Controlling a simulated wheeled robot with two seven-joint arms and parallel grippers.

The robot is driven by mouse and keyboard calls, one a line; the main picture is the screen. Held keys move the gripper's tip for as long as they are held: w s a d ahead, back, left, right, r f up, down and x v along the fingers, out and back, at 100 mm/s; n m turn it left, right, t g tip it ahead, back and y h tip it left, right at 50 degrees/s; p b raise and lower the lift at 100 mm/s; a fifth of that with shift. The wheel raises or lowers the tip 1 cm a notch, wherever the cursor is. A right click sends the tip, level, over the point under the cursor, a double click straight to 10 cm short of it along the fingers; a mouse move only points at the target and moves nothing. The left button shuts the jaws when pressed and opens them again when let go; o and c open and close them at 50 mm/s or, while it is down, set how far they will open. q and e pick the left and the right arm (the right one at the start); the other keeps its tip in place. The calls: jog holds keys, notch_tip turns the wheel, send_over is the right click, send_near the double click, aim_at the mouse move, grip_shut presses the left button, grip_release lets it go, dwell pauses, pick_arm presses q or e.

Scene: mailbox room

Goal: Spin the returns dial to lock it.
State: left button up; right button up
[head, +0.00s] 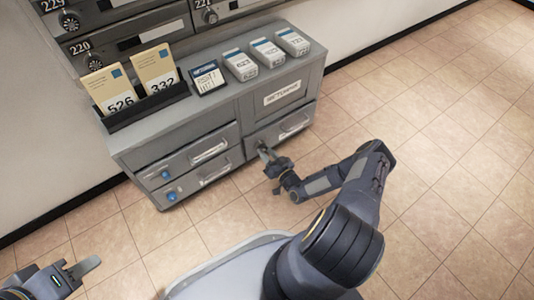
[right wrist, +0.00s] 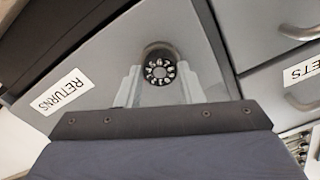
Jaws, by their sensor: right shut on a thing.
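The returns dial (right wrist: 158,71) is a round black dial with white digits around its face, on the grey returns door (right wrist: 95,65) in the right wrist view. My right gripper (right wrist: 160,84) is shut on it, with one pale finger on each side. In the head view, my right gripper (head: 265,151) reaches the front of the grey cabinet, below the returns label (head: 281,93); the dial is hidden there. My left gripper (head: 86,266) is at the lower left of the head view, away from the cabinet; its finger opening is unclear.
Drawers with handles (head: 209,152) are in the cabinet front. Numbered mailboxes stand behind. The tiled floor (head: 440,130) to the right is clear.

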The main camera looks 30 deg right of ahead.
jog(key=m, duration=1.4)
jog(key=shift+m, duration=0.3)
jog(key=m, duration=0.3)
jog(key=shift+m, duration=0.3)
jog(key=m, duration=0.3)
jog(key=shift+m, duration=0.3)
jog(key=m, duration=0.3)
jog(key=shift+m, duration=2.2)
